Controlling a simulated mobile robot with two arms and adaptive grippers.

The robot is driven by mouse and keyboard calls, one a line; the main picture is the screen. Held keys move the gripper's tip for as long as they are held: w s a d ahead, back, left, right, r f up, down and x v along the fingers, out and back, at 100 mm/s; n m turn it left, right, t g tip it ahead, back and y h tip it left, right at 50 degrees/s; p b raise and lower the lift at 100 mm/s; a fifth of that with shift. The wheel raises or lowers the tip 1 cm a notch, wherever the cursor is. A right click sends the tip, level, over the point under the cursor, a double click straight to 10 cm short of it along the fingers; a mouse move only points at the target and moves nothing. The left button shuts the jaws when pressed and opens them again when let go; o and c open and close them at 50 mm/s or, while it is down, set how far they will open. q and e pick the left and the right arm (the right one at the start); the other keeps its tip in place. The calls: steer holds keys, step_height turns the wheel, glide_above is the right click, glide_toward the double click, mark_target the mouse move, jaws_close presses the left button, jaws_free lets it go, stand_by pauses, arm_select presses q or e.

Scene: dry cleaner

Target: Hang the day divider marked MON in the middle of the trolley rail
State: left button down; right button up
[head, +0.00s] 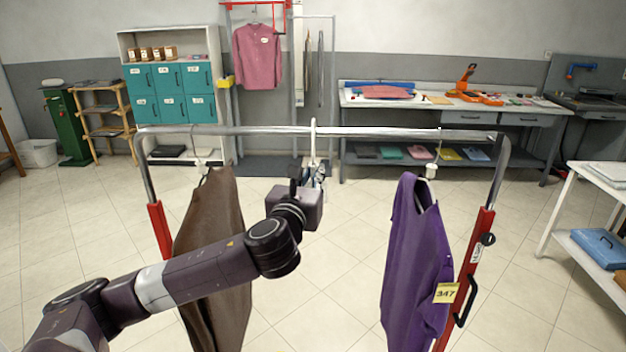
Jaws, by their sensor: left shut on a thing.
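A chrome trolley rail (380,132) runs across the picture between two red-based posts. My left gripper (314,178) is just below the middle of the rail, shut on a narrow white piece that I take for the day divider (313,136). The divider is seen nearly edge-on, crosses the rail and rises slightly above it. No MON marking is readable, and I cannot tell whether its hook bears on the rail. The gripper's body hides much of its fingers and the divider's lower part. My right gripper is not in view.
A brown garment (212,240) hangs at the rail's left and a purple garment (410,255) with a yellow 347 tag (446,293) at its right. The rail between them is otherwise clear. Behind stand teal lockers (170,92), a pink shirt (258,58) and a workbench (450,110).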

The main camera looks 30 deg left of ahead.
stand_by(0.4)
arm_select(q)
steer(key=shift+w+a, duration=0.1)
steer(key=shift+w, duration=0.05)
steer(key=shift+w+a+r+p, duration=0.1)
steer(key=shift+w+a+p, duration=0.1)
steer(key=shift+w+p, duration=0.15)
steer(key=shift+w+a, duration=0.15)
steer(key=shift+w, duration=0.1)
steer(key=shift+w+a, duration=0.15)
steer(key=shift+a+p+x, duration=0.25)
steer(key=shift+p+x, duration=0.2)
steer(key=shift+x, duration=0.9)
steer(key=shift+a+p+x, duration=0.25)
steer(key=shift+p+x, duration=0.15)
steer(key=shift+x, duration=1)
steer(key=shift+s+f, duration=0.2)
steer(key=shift+s, duration=0.05)
